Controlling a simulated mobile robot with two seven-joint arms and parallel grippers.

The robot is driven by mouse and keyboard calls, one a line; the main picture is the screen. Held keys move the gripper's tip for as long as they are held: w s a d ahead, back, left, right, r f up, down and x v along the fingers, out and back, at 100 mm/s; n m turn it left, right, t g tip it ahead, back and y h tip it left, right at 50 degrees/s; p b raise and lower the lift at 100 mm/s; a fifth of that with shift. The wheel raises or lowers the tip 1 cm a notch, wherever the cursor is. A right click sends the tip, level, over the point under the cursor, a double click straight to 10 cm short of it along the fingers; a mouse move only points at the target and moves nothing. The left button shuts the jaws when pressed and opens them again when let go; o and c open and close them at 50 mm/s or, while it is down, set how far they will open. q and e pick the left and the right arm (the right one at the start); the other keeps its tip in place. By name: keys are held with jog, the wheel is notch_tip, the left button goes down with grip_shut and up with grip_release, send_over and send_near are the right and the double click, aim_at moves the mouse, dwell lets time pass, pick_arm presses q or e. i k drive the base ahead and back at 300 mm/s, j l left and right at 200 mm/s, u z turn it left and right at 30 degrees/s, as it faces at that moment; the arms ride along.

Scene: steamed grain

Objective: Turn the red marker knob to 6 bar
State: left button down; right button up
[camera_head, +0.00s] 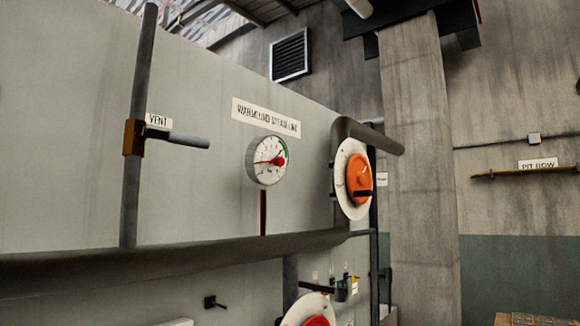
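A round white pressure gauge (267,161) is on the grey wall panel below a printed sign. It has a red pointer or marker across its middle and a green arc at its upper right. Its numbers are too small to read. A red knob (317,321) on a white round plate (299,309) shows at the bottom edge, mostly cut off. I cannot tell which of these red parts is the marker knob. Neither gripper is in view.
An orange knob (359,179) on a white dial plate (344,204) is right of the gauge. A vertical pipe (137,80) carries a vent valve handle (180,138). A thick horizontal pipe (180,252) crosses below the gauge. A concrete pillar (420,170) stands to the right.

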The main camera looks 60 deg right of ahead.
aim_at(278, 161)
jog(key=z, duration=1.9)
